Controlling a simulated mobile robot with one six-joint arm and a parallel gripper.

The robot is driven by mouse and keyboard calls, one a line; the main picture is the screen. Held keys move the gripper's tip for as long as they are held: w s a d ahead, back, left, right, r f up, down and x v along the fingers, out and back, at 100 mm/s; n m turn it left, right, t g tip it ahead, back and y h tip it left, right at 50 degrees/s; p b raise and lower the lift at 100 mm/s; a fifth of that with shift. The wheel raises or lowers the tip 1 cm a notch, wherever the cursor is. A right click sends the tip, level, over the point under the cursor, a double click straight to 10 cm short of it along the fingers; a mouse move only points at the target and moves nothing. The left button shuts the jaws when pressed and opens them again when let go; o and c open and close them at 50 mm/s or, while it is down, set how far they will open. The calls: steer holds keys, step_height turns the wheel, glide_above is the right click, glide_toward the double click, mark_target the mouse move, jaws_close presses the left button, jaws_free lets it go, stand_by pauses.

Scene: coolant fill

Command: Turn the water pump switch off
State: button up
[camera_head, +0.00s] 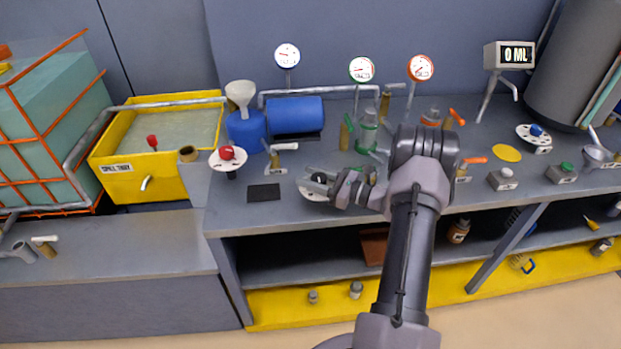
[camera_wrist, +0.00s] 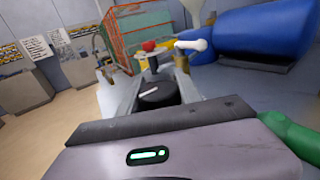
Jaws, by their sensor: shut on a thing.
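A black rotary knob (camera_head: 319,177) with a white pointer line sits on a pale round dial plate (camera_head: 310,193) near the front edge of the bench. I take it as the water pump switch; no label on it is readable. My gripper (camera_head: 322,184) is low over the plate, with its fingers on either side of the knob. In the wrist view the knob (camera_wrist: 157,95) sits between the two fingers, and its white line points sideways, slightly tilted. My gripper (camera_wrist: 155,88) is shut on it. The arm and fingers hide part of the dial plate.
A red-knobbed dial (camera_head: 227,155), a valve with a white handle (camera_head: 277,158) and a black pad (camera_head: 263,193) lie to the left. A green fitting (camera_head: 367,130) stands close behind my gripper. Gauges and a "0 ML" display (camera_head: 517,54) stand further back.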

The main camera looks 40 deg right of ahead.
steer(key=o, duration=1.4)
steer(key=shift+c, duration=0.2)
steer(key=p+v, duration=0.4)
steer(key=v, duration=1.3)
steer(key=shift+s+d, duration=0.15)
steer(key=shift+d, duration=0.05)
